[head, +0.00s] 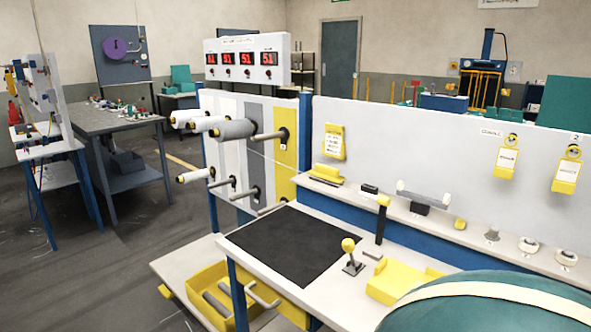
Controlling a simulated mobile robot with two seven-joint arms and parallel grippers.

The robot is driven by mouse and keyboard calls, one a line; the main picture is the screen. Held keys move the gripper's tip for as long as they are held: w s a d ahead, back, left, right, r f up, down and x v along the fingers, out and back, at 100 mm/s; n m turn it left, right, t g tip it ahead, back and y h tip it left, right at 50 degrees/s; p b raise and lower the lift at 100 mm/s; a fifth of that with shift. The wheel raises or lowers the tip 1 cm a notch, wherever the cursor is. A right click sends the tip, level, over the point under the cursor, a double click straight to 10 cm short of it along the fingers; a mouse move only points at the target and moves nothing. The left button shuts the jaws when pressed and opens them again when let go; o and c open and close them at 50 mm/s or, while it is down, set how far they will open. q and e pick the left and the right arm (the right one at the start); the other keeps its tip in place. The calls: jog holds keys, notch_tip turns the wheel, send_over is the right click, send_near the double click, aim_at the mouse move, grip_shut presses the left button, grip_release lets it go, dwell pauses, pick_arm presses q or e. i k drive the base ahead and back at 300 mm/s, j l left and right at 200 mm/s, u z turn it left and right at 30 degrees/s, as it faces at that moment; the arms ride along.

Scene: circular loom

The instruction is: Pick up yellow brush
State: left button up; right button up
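A yellow block with a dark underside (327,173), which looks like a brush, lies at the left end of the narrow shelf (450,237) along the grey back panel. A black upright piece with a yellow top (382,201) stands farther right by the same shelf. From this view I cannot tell for certain which of the two is the yellow brush. Neither of my grippers shows in the head view.
A black mat (291,246) lies on the bench, with a yellow-knobbed lever (349,246) and yellow tray (396,283) to its right. A large green rounded shape (490,312) blocks the lower right. Spool pegs (270,134) stick out at left.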

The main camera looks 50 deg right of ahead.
aim_at(330, 176)
jog(key=i, duration=1.65)
jog(key=i+z, duration=0.15)
jog(key=i, duration=0.3)
jog(key=i+j+z, duration=0.2)
jog(key=i, duration=0.25)
jog(key=i+j+z, duration=0.15)
jog(key=i, duration=0.25)
jog(key=z, duration=1.8)
